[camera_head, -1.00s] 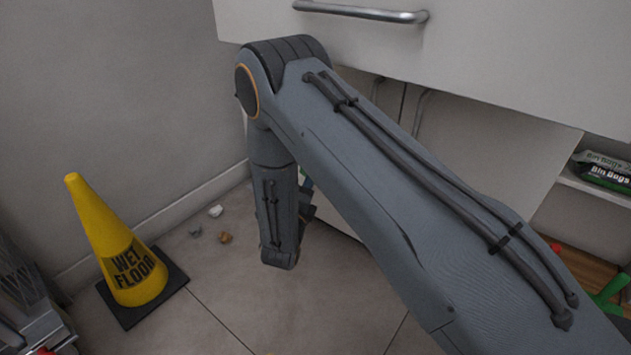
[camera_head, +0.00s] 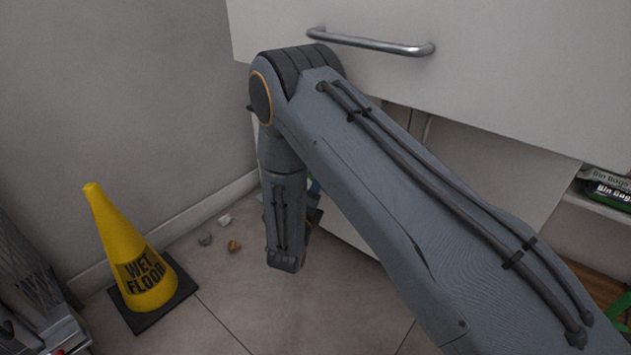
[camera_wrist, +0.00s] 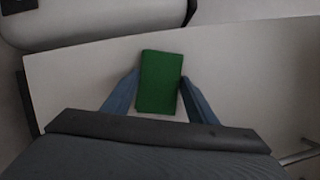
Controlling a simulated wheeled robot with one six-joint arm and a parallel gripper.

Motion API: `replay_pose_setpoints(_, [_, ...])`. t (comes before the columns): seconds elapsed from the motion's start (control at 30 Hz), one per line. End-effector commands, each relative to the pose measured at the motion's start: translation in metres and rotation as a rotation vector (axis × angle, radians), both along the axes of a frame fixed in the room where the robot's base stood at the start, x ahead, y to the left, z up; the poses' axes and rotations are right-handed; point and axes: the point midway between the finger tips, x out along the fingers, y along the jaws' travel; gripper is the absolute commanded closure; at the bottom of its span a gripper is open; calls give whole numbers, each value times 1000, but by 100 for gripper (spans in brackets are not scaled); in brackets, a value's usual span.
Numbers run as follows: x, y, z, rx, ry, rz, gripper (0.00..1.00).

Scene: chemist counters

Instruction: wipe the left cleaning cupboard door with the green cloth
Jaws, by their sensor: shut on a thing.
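In the wrist view, my gripper (camera_wrist: 158,92) is shut on the green cloth (camera_wrist: 160,78), which shows as a flat green rectangle between the two blue fingers. A pale cupboard door (camera_wrist: 240,75) fills the view behind the cloth; I cannot tell whether the cloth touches it. A metal handle (camera_wrist: 298,157) shows at the lower right of that view. In the head view, the lower cupboard's front (camera_head: 335,235) is mostly hidden behind my arm. The gripper and cloth are largely hidden there too.
A yellow wet-floor cone (camera_head: 140,255) stands on the floor at the left. Small crumpled bits (camera_head: 233,246) lie near the wall. Bin bags (camera_head: 608,190) sit on a shelf at the right.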

Motion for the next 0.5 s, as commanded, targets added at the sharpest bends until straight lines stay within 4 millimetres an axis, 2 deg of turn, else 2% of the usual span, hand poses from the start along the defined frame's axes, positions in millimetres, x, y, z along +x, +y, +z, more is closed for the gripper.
replay_pose_setpoints(0.2, [-13, -16, 1, -2, 3, -6, 76])
replay_pose_setpoints(0.5, [-20, -23, -1, -2, 4, -2, 76])
